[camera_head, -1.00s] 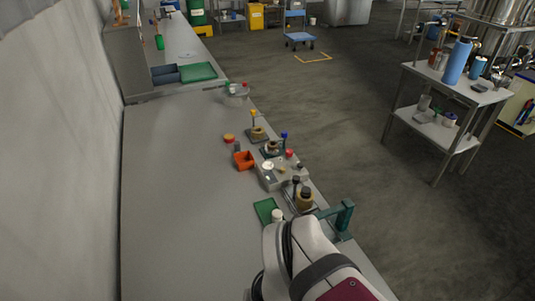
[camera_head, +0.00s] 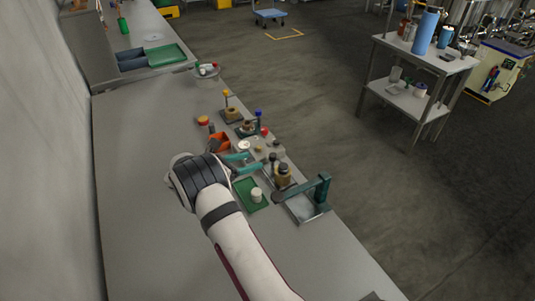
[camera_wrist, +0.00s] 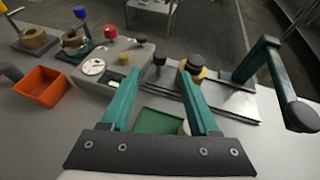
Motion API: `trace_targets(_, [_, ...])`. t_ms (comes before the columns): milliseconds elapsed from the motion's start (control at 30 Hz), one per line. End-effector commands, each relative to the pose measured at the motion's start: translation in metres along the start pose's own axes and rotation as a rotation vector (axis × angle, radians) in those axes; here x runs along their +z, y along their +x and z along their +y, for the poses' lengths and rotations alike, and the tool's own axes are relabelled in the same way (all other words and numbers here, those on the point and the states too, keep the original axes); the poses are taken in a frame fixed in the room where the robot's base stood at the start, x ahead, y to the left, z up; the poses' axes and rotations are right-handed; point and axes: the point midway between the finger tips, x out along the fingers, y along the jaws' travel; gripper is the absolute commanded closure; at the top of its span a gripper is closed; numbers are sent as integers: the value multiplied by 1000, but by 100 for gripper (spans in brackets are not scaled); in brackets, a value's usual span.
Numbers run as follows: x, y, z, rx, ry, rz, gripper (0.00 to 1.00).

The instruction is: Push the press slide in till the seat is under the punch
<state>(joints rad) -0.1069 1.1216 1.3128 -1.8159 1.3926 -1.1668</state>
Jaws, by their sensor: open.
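The press has a teal C-shaped frame (camera_head: 322,190) at the right of the bench things; in the wrist view its frame (camera_wrist: 262,62) stands at the right, with a dark round end (camera_wrist: 303,115) nearest me. A flat metal plate (camera_wrist: 228,100) runs leftward from the frame. A dark knob (camera_wrist: 159,61) stands further left. My gripper (camera_head: 253,160), also in the wrist view (camera_wrist: 157,76), is open and empty, short of the knob and brass piece. The punch and seat are not clearly distinguishable.
A green tray (camera_head: 250,194) with a white cup (camera_head: 256,195) lies below my fingers. An orange bin (camera_wrist: 42,86) and a grey block with coloured knobs (camera_wrist: 110,62) stand left. The bench's near-left surface is clear.

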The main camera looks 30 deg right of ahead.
Motion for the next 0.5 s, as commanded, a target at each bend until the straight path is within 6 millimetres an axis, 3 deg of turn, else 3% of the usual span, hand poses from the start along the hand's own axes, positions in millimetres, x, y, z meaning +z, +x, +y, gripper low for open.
trace_targets(200, [0,59,-1,-2,2,1,39])
trace_targets(333, [0,82,-1,-2,3,1,39])
trace_targets(500, [0,95,-1,-1,3,2,39])
